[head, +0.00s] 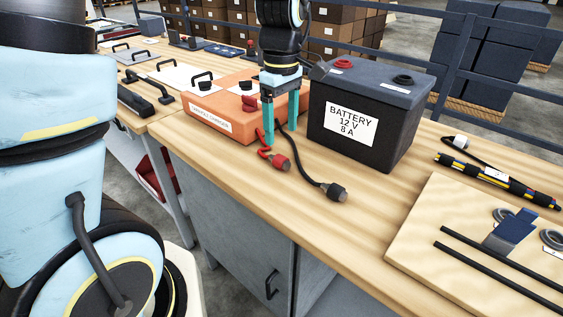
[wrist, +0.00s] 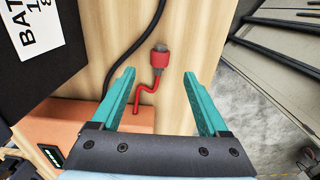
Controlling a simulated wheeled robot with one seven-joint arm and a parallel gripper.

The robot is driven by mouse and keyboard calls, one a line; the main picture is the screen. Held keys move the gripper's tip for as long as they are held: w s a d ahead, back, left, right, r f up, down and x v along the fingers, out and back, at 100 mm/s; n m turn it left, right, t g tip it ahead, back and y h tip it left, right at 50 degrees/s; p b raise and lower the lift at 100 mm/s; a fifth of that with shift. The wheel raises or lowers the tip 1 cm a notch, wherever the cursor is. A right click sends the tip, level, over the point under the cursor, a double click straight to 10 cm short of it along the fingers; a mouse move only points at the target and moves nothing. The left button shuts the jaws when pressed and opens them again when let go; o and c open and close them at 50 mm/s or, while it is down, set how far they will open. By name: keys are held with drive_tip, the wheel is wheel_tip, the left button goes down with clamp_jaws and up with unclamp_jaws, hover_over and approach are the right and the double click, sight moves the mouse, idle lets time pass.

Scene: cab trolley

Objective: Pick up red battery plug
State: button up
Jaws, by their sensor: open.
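The red battery plug (head: 280,162) lies on the wooden bench in front of the orange charger, with a short red cable. In the wrist view the plug (wrist: 159,58) shows ahead of the fingers, its red cable (wrist: 146,94) running back between them. My gripper (head: 280,146) points down above the bench, with teal fingers apart and nothing between them in its grip. In the wrist view my gripper (wrist: 158,73) is open, with the plug beyond and roughly midway between the fingertips. In the head view the fingers partly hide the red cable.
The black battery (head: 365,115) stands close right of my gripper. The orange charger (head: 230,122) is behind and left. A black plug (head: 334,192) with a black cable lies right of the red plug. A wooden board (head: 430,225) lies at the right. The bench's front edge is near.

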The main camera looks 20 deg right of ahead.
sight(280, 156)
wheel_tip(280, 156, down, 8)
drive_tip(key=shift+w+f+p, duration=0.1)
drive_tip(key=shift+w+p, duration=0.05)
drive_tip(key=shift+p, duration=0.6)
drive_tip(key=shift+a, duration=0.1)
drive_tip(key=shift+c, duration=0.3)
clamp_jaws()
